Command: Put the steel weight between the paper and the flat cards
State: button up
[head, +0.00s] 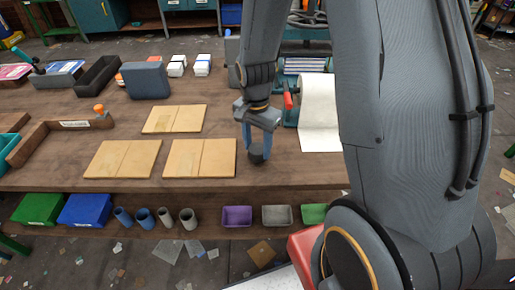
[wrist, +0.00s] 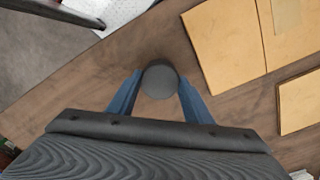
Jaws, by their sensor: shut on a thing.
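My gripper (head: 258,147) is shut on the steel weight (head: 256,156), a short dark grey cylinder. In the wrist view the weight (wrist: 160,80) sits between the two blue fingers of my gripper (wrist: 160,92). The weight is over the wooden bench near its front edge; I cannot tell whether it touches the top. The white paper (head: 319,120) hangs from a dispenser to the right, partly hidden by my arm. The tan flat cards (head: 200,158) lie to the left, in several panels. In the wrist view the paper (wrist: 112,10) is upper left and the cards (wrist: 222,45) right.
The bare bench (head: 277,178) shows between the paper and the cards. A red-handled tool (head: 288,100) is by the paper. A blue-grey block (head: 146,80) and small white boxes stand at the back. Bins and cups (head: 237,216) sit on a shelf below the front edge.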

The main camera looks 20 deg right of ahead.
aim_at(258, 149)
jog(key=shift+f, duration=0.85)
jog(key=shift+f, duration=0.15)
jog(key=o, duration=1.6)
jog(key=shift+c, duration=0.2)
notch_tip(258, 149, up, 12)
jog(key=b, duration=0.2)
jog(key=s+n+t, duration=0.1)
jog(key=s+n, duration=0.8)
jog(key=n, duration=0.1)
jog(key=shift+s+d+f+n, duration=0.25)
jog(key=shift+s+f+n, duration=0.15)
